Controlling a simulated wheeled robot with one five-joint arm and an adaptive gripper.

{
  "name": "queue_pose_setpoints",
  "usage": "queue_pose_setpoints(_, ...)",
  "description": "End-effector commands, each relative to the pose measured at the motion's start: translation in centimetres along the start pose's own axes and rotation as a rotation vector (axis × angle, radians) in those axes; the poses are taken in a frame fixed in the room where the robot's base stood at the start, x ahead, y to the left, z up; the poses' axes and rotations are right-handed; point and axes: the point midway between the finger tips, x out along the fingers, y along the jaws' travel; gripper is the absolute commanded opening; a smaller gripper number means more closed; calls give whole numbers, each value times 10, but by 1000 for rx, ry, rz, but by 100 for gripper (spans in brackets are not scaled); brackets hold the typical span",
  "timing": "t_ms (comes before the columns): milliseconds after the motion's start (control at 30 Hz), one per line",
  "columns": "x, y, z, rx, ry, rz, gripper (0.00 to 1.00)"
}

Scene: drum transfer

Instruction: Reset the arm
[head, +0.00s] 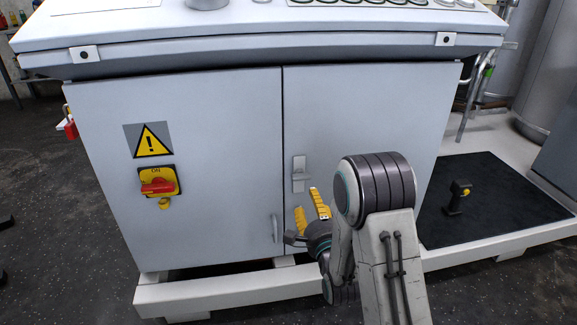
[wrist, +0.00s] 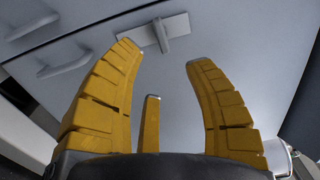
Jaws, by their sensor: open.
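My gripper (head: 310,212) has yellow segmented fingers and is in front of the right door of a grey cabinet (head: 215,200) in the head view. In the wrist view my gripper (wrist: 165,65) is open and empty, its fingers spread apart. Beyond the fingertips is the cabinet's latch handle (wrist: 161,34), which also shows in the head view (head: 299,172). I cannot tell whether the fingers touch the door. My arm is bent, and its large grey joint hides part of the right door.
A red and yellow rotary switch (head: 158,184) sits under a warning sign (head: 152,141) on the left door. A white base frame (head: 225,293) runs along the cabinet's bottom. A black mat (head: 490,198) with a small yellow-topped device (head: 457,196) lies at right. Dark floor is open at left.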

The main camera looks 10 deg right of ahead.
Motion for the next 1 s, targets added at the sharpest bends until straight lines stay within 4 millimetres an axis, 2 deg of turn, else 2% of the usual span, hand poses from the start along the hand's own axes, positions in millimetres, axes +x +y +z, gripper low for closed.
queue_pose_setpoints(133,0,-11,0,-19,0,13,48)
queue_pose_setpoints(233,0,-30,1,-65,-1,47,48)
queue_pose_setpoints(533,-14,-122,2,-338,-41,259,48)
queue_pose_setpoints(767,-44,-190,4,-567,-124,438,48)
queue_pose_setpoints(1000,-92,-261,5,-793,-257,610,48)
